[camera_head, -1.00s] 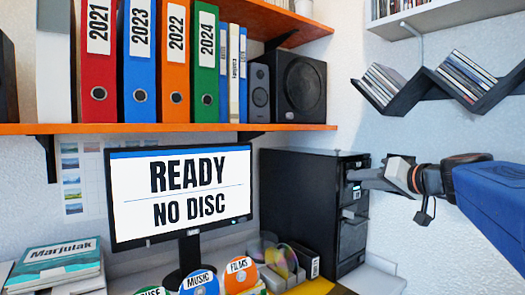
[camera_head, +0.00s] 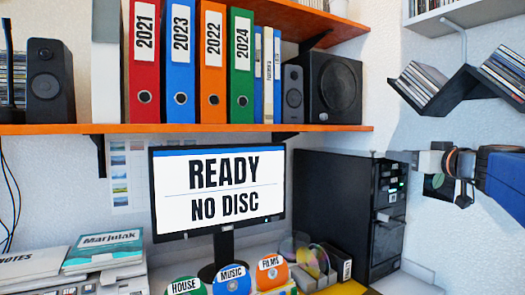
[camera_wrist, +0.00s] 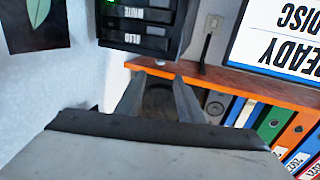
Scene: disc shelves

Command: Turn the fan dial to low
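No fan dial can be made out in either view. A black tower case (camera_head: 330,215) stands right of the monitor, its narrow front (camera_head: 388,215) facing right with small green lights near the top. In the wrist view the picture is inverted, and the tower's front (camera_wrist: 140,22) shows drive slots with white labels. My gripper (camera_head: 414,160) is at the right, beside the tower's upper front, with its fingers partly hard to see there. In the wrist view my gripper (camera_wrist: 158,92) has its two fingers apart with nothing between them.
The monitor (camera_head: 217,190) reads "READY NO DISC". An orange shelf (camera_head: 200,128) holds binders and speakers (camera_head: 335,85) above. A black zigzag rack (camera_head: 455,95) with discs hangs above my arm. Labelled discs (camera_head: 232,280) stand at the front.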

